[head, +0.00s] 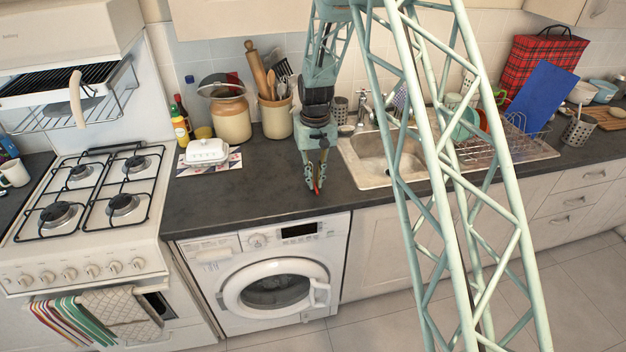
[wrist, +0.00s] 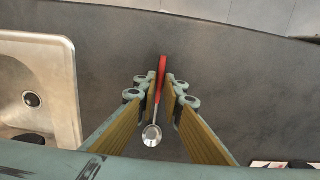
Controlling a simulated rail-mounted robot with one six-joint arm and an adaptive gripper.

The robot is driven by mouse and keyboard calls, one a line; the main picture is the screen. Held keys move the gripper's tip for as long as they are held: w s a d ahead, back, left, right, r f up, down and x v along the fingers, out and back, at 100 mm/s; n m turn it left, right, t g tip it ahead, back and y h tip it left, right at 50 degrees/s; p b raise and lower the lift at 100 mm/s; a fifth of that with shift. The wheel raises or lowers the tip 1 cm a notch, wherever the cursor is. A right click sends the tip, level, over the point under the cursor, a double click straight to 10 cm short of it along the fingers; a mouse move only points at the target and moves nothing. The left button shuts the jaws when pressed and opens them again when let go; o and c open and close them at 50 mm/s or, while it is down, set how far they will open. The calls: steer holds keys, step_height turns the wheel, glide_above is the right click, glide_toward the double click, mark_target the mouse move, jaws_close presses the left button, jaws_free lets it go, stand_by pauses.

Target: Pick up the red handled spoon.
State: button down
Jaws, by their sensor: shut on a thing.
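The red handled spoon (wrist: 161,78) lies between the fingers of my gripper (wrist: 160,90) in the wrist view. Its red handle points to the top of the picture and its metal bowl to the bottom. The fingers are shut on the spoon. The rest of the spoon is hidden by the fingers in the head view. I cannot tell whether the spoon touches the counter.
The sink (head: 377,160) is just right of my gripper. A white butter dish (head: 207,150) on a mat and the utensil crock (head: 275,117) stand to the left and back. The washer (head: 272,282) is below. The counter (head: 245,195) around my gripper is clear.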

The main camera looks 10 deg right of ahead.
steer(key=shift+r, duration=1.8)
steer(key=s+r, duration=0.1)
steer(key=s, duration=1.5)
steer(key=shift+r, duration=0.2)
steer(key=shift+w, duration=0.1)
steer(key=w, duration=1.2)
steer(key=shift+r, duration=0.35)
steer(key=shift+s+d, duration=0.1)
steer(key=shift+d, duration=0.1)
